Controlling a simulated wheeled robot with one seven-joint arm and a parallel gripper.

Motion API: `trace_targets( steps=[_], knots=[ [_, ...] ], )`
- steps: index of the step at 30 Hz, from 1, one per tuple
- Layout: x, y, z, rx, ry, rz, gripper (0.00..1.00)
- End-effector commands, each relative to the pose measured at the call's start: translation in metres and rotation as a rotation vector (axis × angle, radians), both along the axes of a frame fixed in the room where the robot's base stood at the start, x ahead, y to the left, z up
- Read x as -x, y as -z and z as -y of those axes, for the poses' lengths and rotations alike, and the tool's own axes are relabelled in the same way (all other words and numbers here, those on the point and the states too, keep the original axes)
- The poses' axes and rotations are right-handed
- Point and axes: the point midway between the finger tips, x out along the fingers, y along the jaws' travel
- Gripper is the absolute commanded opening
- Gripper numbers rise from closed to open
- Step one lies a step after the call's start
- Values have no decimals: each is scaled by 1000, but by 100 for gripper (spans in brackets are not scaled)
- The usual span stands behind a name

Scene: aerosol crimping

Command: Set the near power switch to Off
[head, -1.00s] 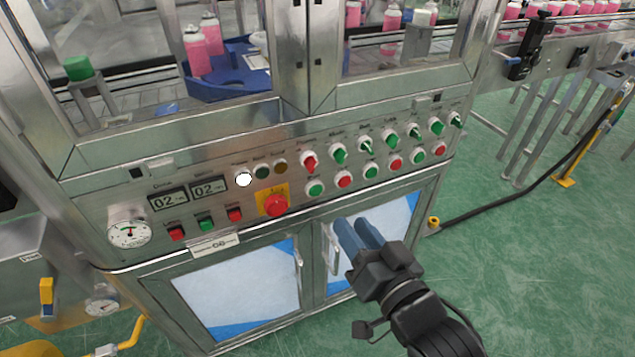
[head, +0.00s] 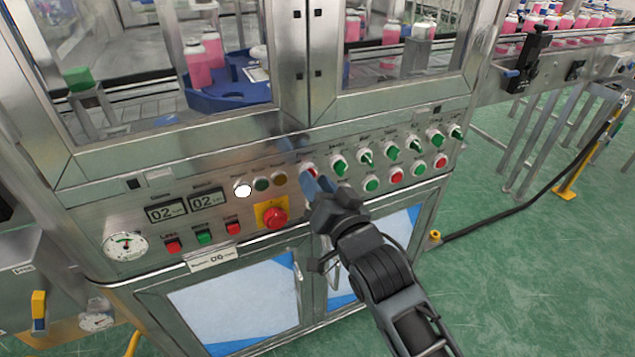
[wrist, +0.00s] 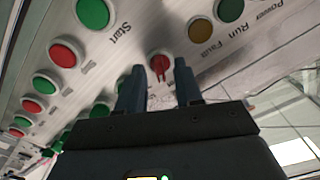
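A red selector switch (head: 308,170) sits at the left end of the upper row of switches on the steel control panel; its label is not readable. My gripper (head: 317,181) is at the panel in front of it and partly covers it in the head view. In the wrist view the red switch (wrist: 160,68) shows between the two blue fingertips (wrist: 159,84), which are apart with nothing held. Its knob ridge runs roughly up and down in that view. I cannot tell whether the fingers touch the switch.
Green selector switches (head: 339,165) continue to the right, above green and red push buttons (head: 372,185). A red emergency stop (head: 275,218) on a yellow plate lies lower left. Indicator lamps (head: 262,184) are to the left. Glass doors stand above the panel.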

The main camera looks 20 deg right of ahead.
Motion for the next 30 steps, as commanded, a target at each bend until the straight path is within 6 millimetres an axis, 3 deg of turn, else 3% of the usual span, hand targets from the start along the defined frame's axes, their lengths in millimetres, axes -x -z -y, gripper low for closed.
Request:
trace_targets(
  steps=[10, 21, 30],
  knots=[
    [-4, 0, 0, 1, 0, 0, 34],
    [-4, 0, 0, 1, 0, 0, 0],
    [-4, 0, 0, 3, 0, 0, 0]
  ],
)
